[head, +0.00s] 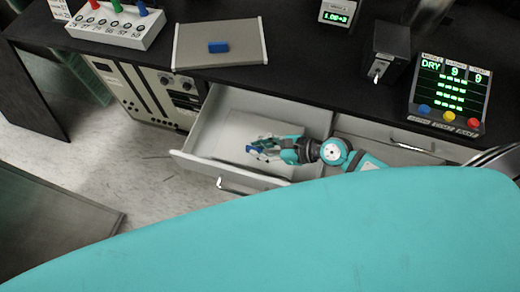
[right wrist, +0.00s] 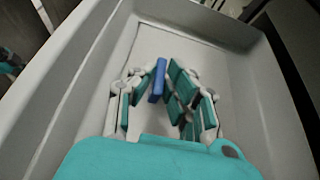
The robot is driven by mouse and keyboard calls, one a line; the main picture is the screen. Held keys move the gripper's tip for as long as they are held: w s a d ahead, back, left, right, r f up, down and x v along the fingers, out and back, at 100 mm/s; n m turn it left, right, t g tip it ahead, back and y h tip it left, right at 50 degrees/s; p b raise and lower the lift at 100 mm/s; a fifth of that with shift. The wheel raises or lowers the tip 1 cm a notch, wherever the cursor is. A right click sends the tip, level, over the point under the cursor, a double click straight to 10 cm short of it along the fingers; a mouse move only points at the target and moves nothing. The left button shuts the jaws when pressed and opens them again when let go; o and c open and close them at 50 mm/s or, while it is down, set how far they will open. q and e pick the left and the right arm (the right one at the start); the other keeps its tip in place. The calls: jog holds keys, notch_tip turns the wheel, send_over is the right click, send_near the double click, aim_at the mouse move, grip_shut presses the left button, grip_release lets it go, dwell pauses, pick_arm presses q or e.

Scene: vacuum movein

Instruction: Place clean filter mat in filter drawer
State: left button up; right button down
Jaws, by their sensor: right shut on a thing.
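The open filter drawer (head: 205,130) is pale grey and pulled out below the black counter. A whitish filter mat (head: 243,126) lies flat in it, at or close to the floor; I cannot tell whether it touches. My right gripper (head: 259,148) reaches into the drawer and is shut on the mat's blue grip (head: 250,149). In the right wrist view, the blue grip (right wrist: 158,80) stands between the fingers (right wrist: 163,82), with the pale mat (right wrist: 180,42) under it. A second, greyer mat (head: 245,38) with a blue grip lies on the counter. My left gripper is not in view.
On the counter (head: 310,65) stand a white box with coloured knobs (head: 115,25), a black box with a switch (head: 388,52) and a panel reading DRY (head: 448,93). A closed drawer (head: 385,143) sits right of the open one. My turquoise body fills the bottom.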

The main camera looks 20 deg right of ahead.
jog(key=shift+f, duration=0.4)
jog(key=shift+f, duration=0.1)
jog(key=c, duration=1.4)
grip_release()
jog(key=shift+o, duration=0.2)
jog(key=v, duration=1.1)
jog(key=shift+b, duration=0.4)
jog(key=shift+s+d+r, duration=0.25)
jog(key=shift+d+r, duration=0.1)
